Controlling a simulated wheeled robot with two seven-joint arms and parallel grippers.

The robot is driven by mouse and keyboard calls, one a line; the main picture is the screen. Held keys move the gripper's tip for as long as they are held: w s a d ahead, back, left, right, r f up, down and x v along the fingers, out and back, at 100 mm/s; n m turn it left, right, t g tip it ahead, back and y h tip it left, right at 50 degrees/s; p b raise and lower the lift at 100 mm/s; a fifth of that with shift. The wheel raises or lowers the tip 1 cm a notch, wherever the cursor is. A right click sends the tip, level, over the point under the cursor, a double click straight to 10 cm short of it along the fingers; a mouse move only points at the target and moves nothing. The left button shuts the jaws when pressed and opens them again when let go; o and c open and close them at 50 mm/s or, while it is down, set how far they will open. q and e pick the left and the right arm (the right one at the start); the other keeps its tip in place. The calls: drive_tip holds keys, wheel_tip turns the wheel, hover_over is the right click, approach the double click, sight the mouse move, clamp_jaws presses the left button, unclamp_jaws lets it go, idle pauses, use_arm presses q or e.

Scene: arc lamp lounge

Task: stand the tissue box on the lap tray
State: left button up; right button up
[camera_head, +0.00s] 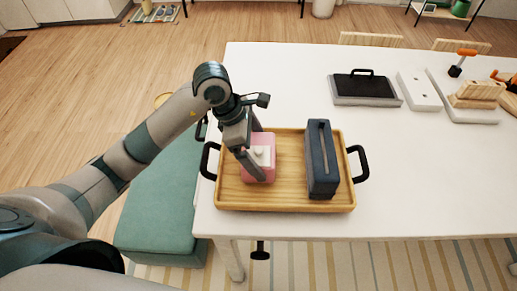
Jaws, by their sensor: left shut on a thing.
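The tissue box (262,172) is a small pink cube with a white tissue on top. It is at the left part of the lap tray, upright as far as I can see. The lap tray (285,197) is a light wooden tray with a black handle at each end, lying on the near left corner of the white table. My left gripper (253,160) points down over the tray and is shut on the tissue box, hiding part of it. I cannot tell whether the box's base touches the tray. My right gripper is out of view.
A tall dark blue slotted box (321,160) stands on the tray's right half. Behind are a dark board with a handle (365,88), a white slab (419,91) and wooden pieces (478,93). A teal bench (160,205) is left of the table (430,180), whose right front is clear.

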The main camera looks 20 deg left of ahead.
use_arm(q)
drive_tip(key=shift+f, duration=0.3)
drive_tip(key=shift+f, duration=0.15)
drive_tip(key=o, duration=1)
drive_tip(key=shift+r, duration=0.25)
